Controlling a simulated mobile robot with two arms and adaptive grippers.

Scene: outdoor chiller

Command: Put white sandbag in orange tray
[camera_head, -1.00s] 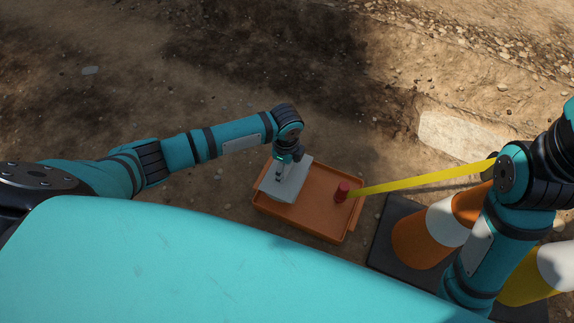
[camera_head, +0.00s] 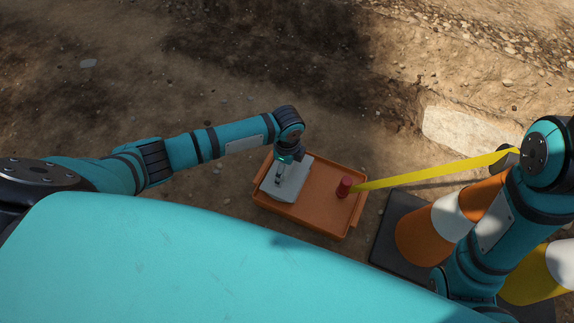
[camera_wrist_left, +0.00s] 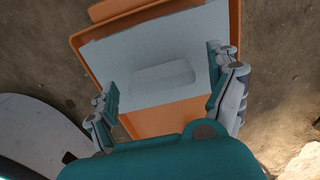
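The white sandbag (camera_head: 287,181) lies in the left part of the orange tray (camera_head: 316,218) on the ground. In the left wrist view the sandbag (camera_wrist_left: 158,48) looks like a pale flat slab with a raised rectangle in its middle, and the tray rim (camera_wrist_left: 234,22) shows around it. My left gripper (camera_head: 283,173) is over the sandbag, pointing down. In the left wrist view my left gripper (camera_wrist_left: 162,92) has its fingers spread wide near the bag's sides. My right arm is at the right edge; its gripper is not visible.
Orange-white and yellow cones (camera_head: 420,239) on dark bases stand right of the tray. Bare dirt is free beyond the tray.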

